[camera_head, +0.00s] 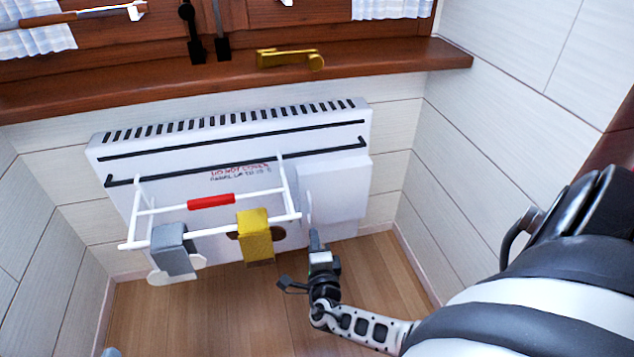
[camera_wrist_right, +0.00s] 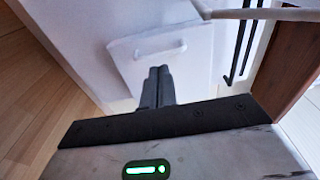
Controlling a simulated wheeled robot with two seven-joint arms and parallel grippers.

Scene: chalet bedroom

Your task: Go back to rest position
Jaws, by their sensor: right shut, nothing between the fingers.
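My right gripper (camera_head: 314,238) is low in front of the white wall heater (camera_head: 235,150), close to the white cover (camera_head: 338,190) at the heater's right end. In the right wrist view its two dark fingers (camera_wrist_right: 158,72) are together, with nothing between them. They point toward the white cover with a raised handle (camera_wrist_right: 160,50). I cannot tell whether the fingertips touch it. My right arm reaches in from the lower right of the head view. My left gripper does not show.
Wood floor (camera_head: 230,315) is clear below.

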